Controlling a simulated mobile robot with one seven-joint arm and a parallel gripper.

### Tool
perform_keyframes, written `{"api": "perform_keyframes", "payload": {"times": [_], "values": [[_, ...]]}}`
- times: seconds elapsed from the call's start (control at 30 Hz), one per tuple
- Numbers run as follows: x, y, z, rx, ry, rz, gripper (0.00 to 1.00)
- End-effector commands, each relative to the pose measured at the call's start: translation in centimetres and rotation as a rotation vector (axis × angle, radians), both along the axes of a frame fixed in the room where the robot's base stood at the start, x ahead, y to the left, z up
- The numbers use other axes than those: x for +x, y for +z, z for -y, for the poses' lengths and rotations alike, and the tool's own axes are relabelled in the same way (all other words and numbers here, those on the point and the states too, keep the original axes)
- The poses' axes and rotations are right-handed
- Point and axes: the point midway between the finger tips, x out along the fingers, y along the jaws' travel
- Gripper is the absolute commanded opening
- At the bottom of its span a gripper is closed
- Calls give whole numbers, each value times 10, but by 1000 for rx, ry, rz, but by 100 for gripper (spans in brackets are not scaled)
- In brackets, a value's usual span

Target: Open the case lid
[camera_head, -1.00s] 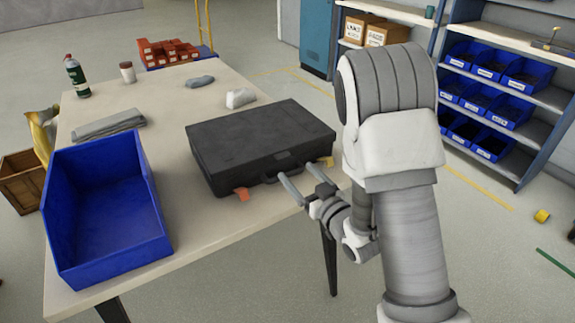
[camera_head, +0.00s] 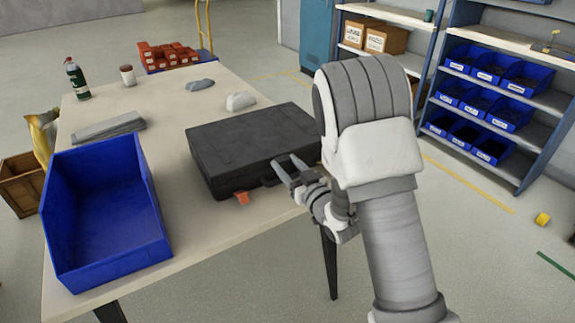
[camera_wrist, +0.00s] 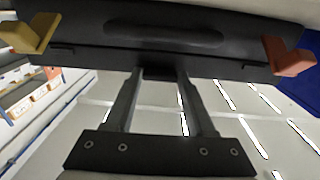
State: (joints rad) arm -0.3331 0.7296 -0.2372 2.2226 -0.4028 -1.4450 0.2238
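The black case (camera_head: 250,142) lies closed on the table. It has an orange latch (camera_head: 242,198) at the left of its front edge. My gripper (camera_head: 290,168) is at the front edge of the case, near the handle, with its two fingers apart. In the wrist view the gripper (camera_wrist: 158,76) reaches toward the front of the case (camera_wrist: 215,52), between the orange latch (camera_wrist: 290,60) and a yellow latch (camera_wrist: 30,35). A dark part, likely the handle, lies between the fingertips; I cannot tell whether they touch it. My arm hides the case's right end in the head view.
A blue bin (camera_head: 105,220) stands on the table (camera_head: 215,235) left of the case. Shelves (camera_head: 490,110) stand at the right.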

Motion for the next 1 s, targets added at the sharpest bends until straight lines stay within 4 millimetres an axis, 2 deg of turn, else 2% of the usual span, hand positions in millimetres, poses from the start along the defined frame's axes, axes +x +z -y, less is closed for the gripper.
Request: {"api": "perform_keyframes", "payload": {"times": [0.03, 0.2, 0.23, 0.67, 0.83, 1.0], "values": [[0, 0, 0, 0, 0, 0, 33], [0, 0, 0, 0, 0, 0, 2], [0, 0, 0, 0, 0, 0, 0], [0, 3, 0, -4, 1, -6, 0], [1, 16, -1, -19, 1, -30, 0], [3, 37, -2, -48, 0, -76, 0]]}}
